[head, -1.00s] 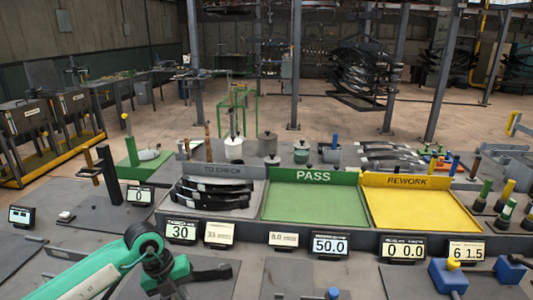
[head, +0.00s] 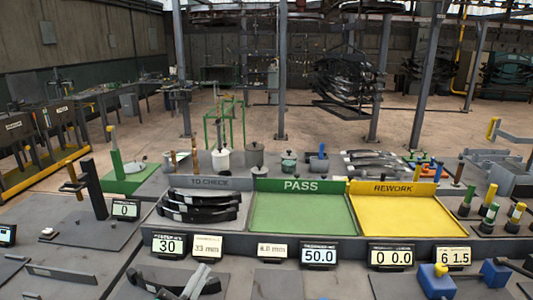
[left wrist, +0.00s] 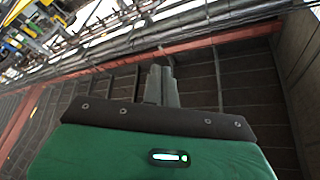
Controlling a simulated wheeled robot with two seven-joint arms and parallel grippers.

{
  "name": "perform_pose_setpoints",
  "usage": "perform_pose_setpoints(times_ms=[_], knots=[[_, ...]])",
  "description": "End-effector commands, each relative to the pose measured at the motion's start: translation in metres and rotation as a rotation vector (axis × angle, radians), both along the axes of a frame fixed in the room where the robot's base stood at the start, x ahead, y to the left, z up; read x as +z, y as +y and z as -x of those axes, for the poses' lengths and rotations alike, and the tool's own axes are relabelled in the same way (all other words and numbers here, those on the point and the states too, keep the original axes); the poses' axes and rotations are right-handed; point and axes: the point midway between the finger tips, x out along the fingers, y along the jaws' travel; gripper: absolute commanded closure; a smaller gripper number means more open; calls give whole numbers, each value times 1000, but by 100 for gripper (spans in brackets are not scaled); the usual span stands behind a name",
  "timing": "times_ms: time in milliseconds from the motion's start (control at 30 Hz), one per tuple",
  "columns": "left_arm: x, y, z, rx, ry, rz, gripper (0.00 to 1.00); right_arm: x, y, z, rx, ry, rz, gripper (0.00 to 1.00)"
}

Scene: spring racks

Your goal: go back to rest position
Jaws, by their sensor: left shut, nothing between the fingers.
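My right gripper is in neither view. Several black leaf springs (head: 200,207) lie in the grey TO CHECK tray (head: 207,183). The green PASS tray (head: 303,214) and the yellow REWORK tray (head: 405,216) are empty.
Small displays, one reading 50.0 (head: 319,257), line the bench front. A dark post (head: 94,190) stands at left. Blue blocks (head: 436,281) and several green-and-yellow-topped pegs (head: 489,216) are at right. Pots (head: 222,160) stand behind the trays.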

Motion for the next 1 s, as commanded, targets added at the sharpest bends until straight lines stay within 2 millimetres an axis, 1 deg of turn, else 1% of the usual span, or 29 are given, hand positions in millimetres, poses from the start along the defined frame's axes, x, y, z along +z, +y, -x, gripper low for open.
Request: perform_pose_setpoints(times_ms=[33,100,167,233,267,333,367,400,467,500,567,600,700,800,867,900,933,1000], knots=[[-14,14,2,71,81,49,100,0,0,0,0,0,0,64],[-37,35,6,171,206,103,100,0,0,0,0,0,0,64],[-59,52,13,251,321,140,100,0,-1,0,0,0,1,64],[-88,68,27,334,465,176,100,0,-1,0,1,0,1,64],[-101,74,34,366,529,188,100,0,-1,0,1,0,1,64],[-131,86,55,431,685,210,100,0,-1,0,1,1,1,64],[-144,89,65,455,754,216,100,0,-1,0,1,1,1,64],[-160,94,80,484,844,222,100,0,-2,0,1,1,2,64],[-181,98,104,514,973,226,100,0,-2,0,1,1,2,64],[-193,99,119,529,1053,226,100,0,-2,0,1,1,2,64],[-208,100,141,542,1159,224,100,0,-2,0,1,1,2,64],[-216,99,155,547,1224,221,100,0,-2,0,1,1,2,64],[-232,97,187,550,1371,212,100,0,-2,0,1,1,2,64],[-243,94,219,540,1502,199,100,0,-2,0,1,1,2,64],[-247,92,237,532,1577,189,100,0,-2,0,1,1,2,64],[-250,90,249,525,1626,184,100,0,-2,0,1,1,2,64],[-252,88,258,518,1663,178,100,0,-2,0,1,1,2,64],[-273,88,248,521,1658,173,100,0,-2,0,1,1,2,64]])
